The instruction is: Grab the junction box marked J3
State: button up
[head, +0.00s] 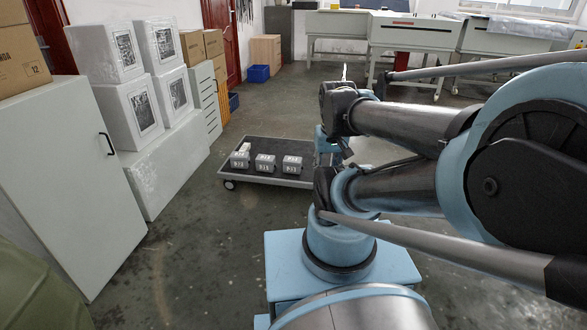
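Three small grey junction boxes stand in a row on a low dark cart (265,178): a left one (240,160), a middle one (265,164) and a right one (291,165). Each has white markings on its front, too small to read surely, so I cannot tell which is J3. My gripper (346,148) seems to be at the far end of my arm, just right of the cart's boxes and apart from them. It is mostly hidden by my arm links, and its fingers do not show clearly. My arm hides the cart's right end.
White cartons (160,98) and a light cabinet (76,180) line the left side. A blue bin (258,73) sits near the back. Grey workbenches (414,32) stand along the back. The floor between the cabinet and the cart is clear.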

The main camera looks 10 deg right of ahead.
aim_at(291, 164)
jog(key=i, duration=1)
